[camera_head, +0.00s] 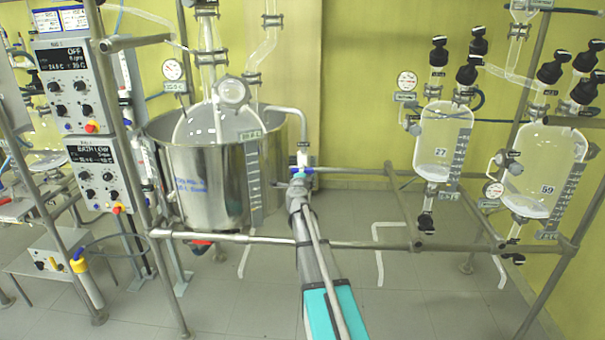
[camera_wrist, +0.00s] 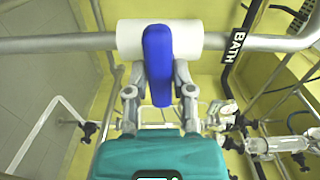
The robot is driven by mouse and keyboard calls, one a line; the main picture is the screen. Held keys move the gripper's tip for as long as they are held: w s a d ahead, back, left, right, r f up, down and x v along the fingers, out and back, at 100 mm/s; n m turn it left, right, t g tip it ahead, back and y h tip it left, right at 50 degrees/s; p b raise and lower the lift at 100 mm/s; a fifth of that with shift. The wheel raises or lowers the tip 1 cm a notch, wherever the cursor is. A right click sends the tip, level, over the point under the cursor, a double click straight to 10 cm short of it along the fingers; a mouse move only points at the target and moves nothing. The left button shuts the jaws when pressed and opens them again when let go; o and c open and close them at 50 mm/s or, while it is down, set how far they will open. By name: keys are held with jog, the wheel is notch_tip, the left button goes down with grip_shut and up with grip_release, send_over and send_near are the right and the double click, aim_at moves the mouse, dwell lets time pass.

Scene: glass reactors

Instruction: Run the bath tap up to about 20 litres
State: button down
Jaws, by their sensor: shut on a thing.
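The bath is a large open steel vessel (camera_head: 205,195) left of centre in the head view, with a round glass flask in it. A grey level scale (camera_head: 253,175) runs down its right side; its marks and the water level are too small to read. The bath tap shows in the wrist view as a white body (camera_wrist: 128,38) on a grey pipe with a blue lever (camera_wrist: 157,65), beside a black BATH label (camera_wrist: 235,47). My gripper (camera_wrist: 158,85) is shut on the blue lever. In the head view, my gripper (camera_head: 297,187) is at the tap, right of the bath.
Two control boxes (camera_head: 70,85) (camera_head: 98,175) hang on the frame left of the bath. Two smaller glass vessels (camera_head: 440,140) (camera_head: 540,170) with black valves stand on the right. A horizontal rail (camera_head: 375,246) crosses in front. The grey floor shows below.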

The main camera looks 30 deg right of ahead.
jog(key=shift+w+d+r+m, duration=0.1)
jog(key=shift+w+r+m, duration=0.05)
jog(key=shift+w+m, duration=0.3)
jog(key=c, duration=0.8)
grip_release()
jog(key=shift+o, duration=1.6)
jog(key=v, duration=1.2)
jog(key=shift+s, duration=0.15)
